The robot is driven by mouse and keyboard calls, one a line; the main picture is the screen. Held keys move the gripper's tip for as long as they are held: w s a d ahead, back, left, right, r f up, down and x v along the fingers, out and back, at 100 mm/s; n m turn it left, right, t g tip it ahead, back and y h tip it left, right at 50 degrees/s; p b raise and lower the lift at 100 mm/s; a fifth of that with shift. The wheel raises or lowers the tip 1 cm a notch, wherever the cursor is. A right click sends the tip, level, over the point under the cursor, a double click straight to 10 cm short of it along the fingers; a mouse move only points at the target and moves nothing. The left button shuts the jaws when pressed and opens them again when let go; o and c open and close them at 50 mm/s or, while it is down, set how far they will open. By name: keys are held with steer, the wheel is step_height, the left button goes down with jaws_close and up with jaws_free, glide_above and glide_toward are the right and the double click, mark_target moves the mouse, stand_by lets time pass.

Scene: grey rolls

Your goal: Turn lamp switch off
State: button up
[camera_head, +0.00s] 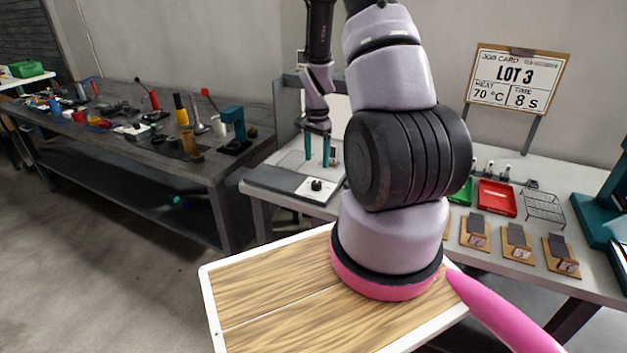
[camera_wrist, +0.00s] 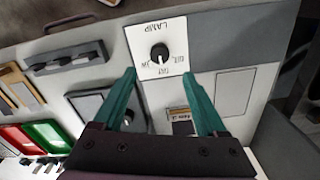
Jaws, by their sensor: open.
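The lamp switch is a round black knob (camera_wrist: 159,52) on a white plate (camera_wrist: 175,28) marked LAMP, upside down in the wrist view. Small labels beside the knob are too small to read surely, and I cannot tell its setting. In the head view the knob (camera_head: 316,185) sits on the panel at the bench's front left corner. My gripper (camera_head: 317,150) has two teal fingers, apart and empty, above the panel and pointing down. In the wrist view the fingertips of my gripper (camera_wrist: 160,77) lie either side of the knob's plate edge, apart from the knob.
A job card sign (camera_head: 516,82) stands behind the bench. A red tray (camera_head: 497,198), a wire rack (camera_head: 543,206) and several brown boards lie to the right. A dark workbench (camera_head: 150,165) with tools stands left. My arm hides the bench's middle.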

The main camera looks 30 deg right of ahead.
mark_target(317, 182)
step_height(317, 182, down, 8)
steer(key=shift+f, duration=0.2)
jaws_close()
